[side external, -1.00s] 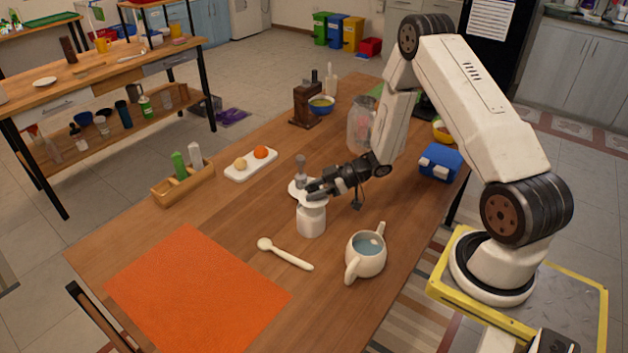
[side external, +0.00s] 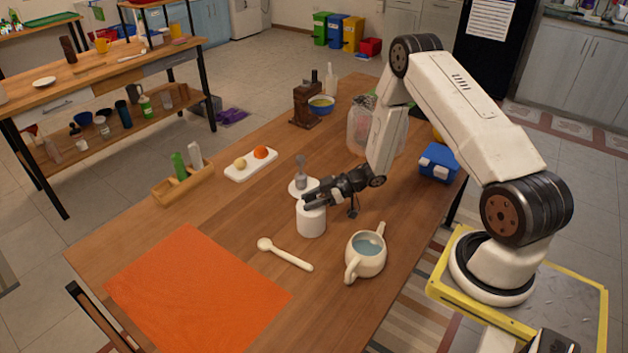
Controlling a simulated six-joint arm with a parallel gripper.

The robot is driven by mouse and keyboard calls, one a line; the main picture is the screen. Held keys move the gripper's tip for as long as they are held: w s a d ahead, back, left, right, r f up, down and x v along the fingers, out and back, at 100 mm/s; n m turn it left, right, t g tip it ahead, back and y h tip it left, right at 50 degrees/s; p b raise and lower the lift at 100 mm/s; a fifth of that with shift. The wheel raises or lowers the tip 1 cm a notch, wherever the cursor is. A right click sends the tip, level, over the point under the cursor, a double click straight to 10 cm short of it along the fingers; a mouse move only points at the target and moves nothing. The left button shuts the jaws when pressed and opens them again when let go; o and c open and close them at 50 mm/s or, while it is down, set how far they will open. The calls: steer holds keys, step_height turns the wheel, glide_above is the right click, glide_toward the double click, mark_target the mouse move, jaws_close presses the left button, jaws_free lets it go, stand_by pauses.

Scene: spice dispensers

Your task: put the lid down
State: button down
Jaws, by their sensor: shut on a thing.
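A white jar (side external: 311,224) stands upright near the middle of the wooden table. My gripper (side external: 313,199) is at the jar's top, its dark fingers reaching in from the right, and it is shut on the lid. The lid is mostly hidden by the fingers and looks white like the jar, so its edge is hard to make out. I cannot tell whether the lid touches the jar's rim. Just behind is a small white dish (side external: 296,189) with a grey upright piece (side external: 301,172) on it.
A white spoon (side external: 286,255) and a two-handled pot (side external: 366,254) of bluish liquid lie in front. A wooden caddy (side external: 183,183), a white tray (side external: 251,164), a clear container (side external: 360,132) and a blue box (side external: 439,163) stand around. The orange mat (side external: 197,293) is bare.

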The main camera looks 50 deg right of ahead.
steer(key=shift+f, duration=0.15)
steer(key=shift+c, duration=1.4)
jaws_free()
steer(key=shift+s, duration=0.1)
steer(key=v, duration=0.7)
steer(key=shift+s+d, duration=0.15)
steer(key=shift+d, duration=0.2)
